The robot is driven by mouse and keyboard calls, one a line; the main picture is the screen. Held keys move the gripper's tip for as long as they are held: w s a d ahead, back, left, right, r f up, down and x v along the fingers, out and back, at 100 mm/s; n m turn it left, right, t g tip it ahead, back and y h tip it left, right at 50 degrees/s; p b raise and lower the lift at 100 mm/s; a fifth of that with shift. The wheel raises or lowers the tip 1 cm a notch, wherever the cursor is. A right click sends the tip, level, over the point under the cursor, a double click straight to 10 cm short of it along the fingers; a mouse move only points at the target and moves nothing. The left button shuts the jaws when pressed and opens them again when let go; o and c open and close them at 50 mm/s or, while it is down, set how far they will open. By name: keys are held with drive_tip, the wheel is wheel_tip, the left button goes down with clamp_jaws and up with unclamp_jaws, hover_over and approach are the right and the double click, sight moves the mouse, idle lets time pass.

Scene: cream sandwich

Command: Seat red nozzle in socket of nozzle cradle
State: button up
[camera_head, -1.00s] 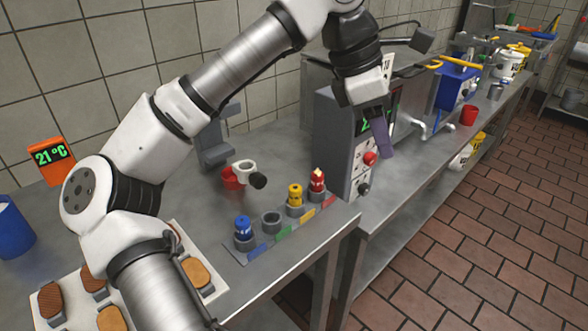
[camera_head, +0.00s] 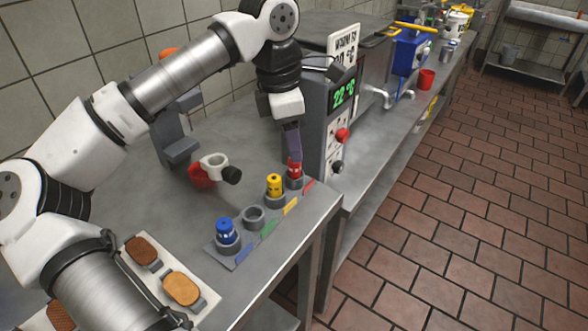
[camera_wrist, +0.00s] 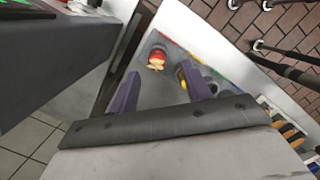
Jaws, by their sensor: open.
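The red nozzle (camera_head: 294,170) stands upright in the end socket beside the red label of the grey nozzle cradle (camera_head: 243,248). Its pale tip points up in the wrist view (camera_wrist: 157,61). My gripper (camera_head: 294,158) is over the nozzle, pointing down. In the wrist view its two purple fingers (camera_wrist: 162,80) are spread apart, with the red nozzle beyond the gap between their tips. I cannot tell whether a finger touches it. The yellow nozzle (camera_head: 274,185) and blue nozzle (camera_head: 226,231) stand in other sockets; the socket by the green label (camera_head: 253,217) is empty.
A grey machine (camera_head: 338,125) with a green display and red knob stands close to the right of my gripper. A dispenser (camera_head: 180,145) and a red cup-like piece with a black knob (camera_head: 212,170) are to the left. A tray of sandwich pieces (camera_head: 205,300) lies in front.

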sight(294, 171)
drive_tip(key=shift+w+d+f+p, duration=0.15)
drive_tip(key=shift+f+p, duration=0.1)
drive_tip(key=shift+f, duration=1.3)
drive_tip(key=shift+w+d+f+p, duration=0.1)
drive_tip(key=shift+w+f+p, duration=0.1)
drive_tip(key=shift+f, duration=1.3)
drive_tip(key=shift+c, duration=0.5)
clamp_jaws()
